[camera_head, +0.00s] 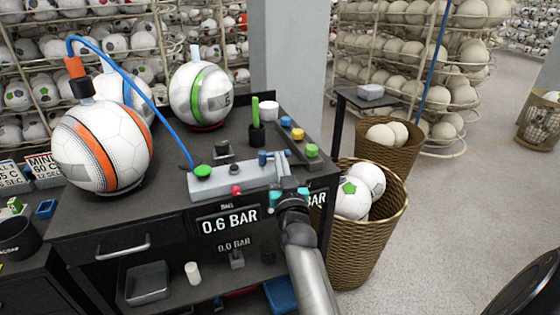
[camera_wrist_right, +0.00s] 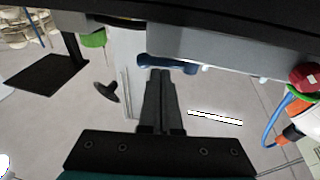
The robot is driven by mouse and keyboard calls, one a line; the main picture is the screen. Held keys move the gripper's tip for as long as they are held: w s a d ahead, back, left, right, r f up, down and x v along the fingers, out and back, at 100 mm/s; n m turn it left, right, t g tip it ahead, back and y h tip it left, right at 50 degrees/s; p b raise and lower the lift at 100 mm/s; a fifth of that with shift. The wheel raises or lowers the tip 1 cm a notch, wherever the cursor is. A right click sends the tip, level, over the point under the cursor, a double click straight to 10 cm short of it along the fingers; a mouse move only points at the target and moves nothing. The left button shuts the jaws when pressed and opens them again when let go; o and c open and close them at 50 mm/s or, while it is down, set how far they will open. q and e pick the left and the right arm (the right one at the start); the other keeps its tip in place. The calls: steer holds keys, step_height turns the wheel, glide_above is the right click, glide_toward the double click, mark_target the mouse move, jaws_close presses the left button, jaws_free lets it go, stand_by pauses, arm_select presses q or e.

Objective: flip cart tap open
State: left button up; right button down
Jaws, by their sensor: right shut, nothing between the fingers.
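A grey block (camera_head: 235,181) sits on the front edge of the dark cart (camera_head: 80,219), above a display reading 0.6 BAR (camera_head: 229,221). A blue tap lever (camera_wrist_right: 165,63) shows in the right wrist view on the side of a grey body. My right gripper (camera_wrist_right: 160,75) is shut and empty, with its fingertips at the lever; I cannot tell if they touch. In the head view my right gripper (camera_head: 288,188) is at the right end of the block and hides part of it. My left gripper is not in view.
A ball with orange bands (camera_head: 102,145) and a green-striped ball (camera_head: 202,94) stand on the cart. A blue hose (camera_head: 140,75) arches to the block.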

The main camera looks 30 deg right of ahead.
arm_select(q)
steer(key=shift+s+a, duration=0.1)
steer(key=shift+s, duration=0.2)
arm_select(e)
steer(key=shift+s, duration=0.1)
steer(key=shift+w+d+f, duration=0.15)
steer(key=shift+w+d, duration=0.1)
steer(key=shift+w, duration=0.15)
steer(key=shift+w+d, duration=0.1)
steer(key=shift+d, duration=0.1)
steer(key=shift+p, duration=0.35)
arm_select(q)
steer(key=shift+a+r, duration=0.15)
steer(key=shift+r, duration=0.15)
arm_select(e)
steer(key=shift+d, duration=0.1)
steer(key=shift+r, duration=0.25)
